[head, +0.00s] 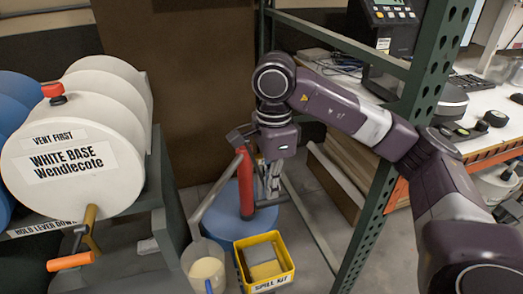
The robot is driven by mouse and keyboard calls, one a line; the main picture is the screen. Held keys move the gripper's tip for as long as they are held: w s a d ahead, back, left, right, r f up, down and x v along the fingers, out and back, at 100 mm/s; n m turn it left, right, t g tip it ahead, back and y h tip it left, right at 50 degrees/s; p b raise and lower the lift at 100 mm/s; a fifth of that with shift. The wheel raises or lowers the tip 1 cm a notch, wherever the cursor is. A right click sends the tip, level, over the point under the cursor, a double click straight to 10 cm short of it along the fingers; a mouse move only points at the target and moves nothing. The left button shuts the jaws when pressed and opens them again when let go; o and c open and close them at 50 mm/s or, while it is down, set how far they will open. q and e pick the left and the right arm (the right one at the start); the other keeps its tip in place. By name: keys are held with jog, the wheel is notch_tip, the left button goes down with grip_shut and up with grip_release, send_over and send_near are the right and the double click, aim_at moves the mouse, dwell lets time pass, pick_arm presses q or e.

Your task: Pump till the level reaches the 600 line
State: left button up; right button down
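A red upright cylinder, apparently the pump (245,183), stands on a blue drum (228,224). A grey pipe (215,194) slopes from its top down to the left, toward a clear jug (192,257). The jug holds a cream-coloured liquid (207,270) in its lower part; the 600 line is too small to read. My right gripper (271,192) points down just right of the red cylinder, by a dark bar (272,202) near the cylinder's lower part. Whether its fingers close on this bar is unclear. My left gripper is out of view.
A yellow spill kit box (265,262) stands right of the jug. A white drum labelled White Base (75,165) lies on a rack at left, with an orange-ended lever (72,262). A green shelf post (395,170) stands at right before a white workbench (480,105).

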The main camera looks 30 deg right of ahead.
notch_tip(320, 180, up, 10)
jog(key=p, duration=0.8)
jog(key=shift+w, duration=0.1)
